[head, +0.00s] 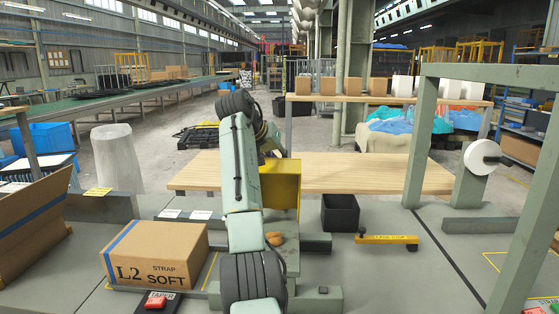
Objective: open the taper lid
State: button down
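I cannot tell whether this housing is the taper lid, or whether any lid is open. My arm rises from the bottom middle and bends over at the top near the housing. My gripper is hidden behind the arm and does not show.
A cardboard carton (155,256) marked L2 SOFT lies left of my arm. A black bin (340,212) and a yellow bar (387,239) stand to the right. A grey-green frame with a white roll (482,159) blocks the far right. The right-middle surface is mostly clear.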

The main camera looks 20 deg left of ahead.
jog(key=shift+w+a+f+g, duration=0.1)
jog(key=shift+f+g, duration=0.1)
jog(key=shift+f, duration=0.2)
jog(key=shift+w+a+f+g, duration=0.1)
jog(key=shift+f+g, duration=0.1)
jog(key=shift+f, duration=0.2)
jog(key=shift+w, duration=0.1)
jog(key=c, duration=1.6)
grip_release()
jog(key=shift+f, duration=0.1)
jog(key=shift+o, duration=1.4)
jog(key=shift+w, duration=0.1)
jog(key=shift+r, duration=0.3)
jog(key=shift+r, duration=0.15)
jog(key=v, duration=1.1)
jog(key=shift+s+a+r, duration=0.15)
jog(key=shift+s+r, duration=0.05)
jog(key=shift+s, duration=0.15)
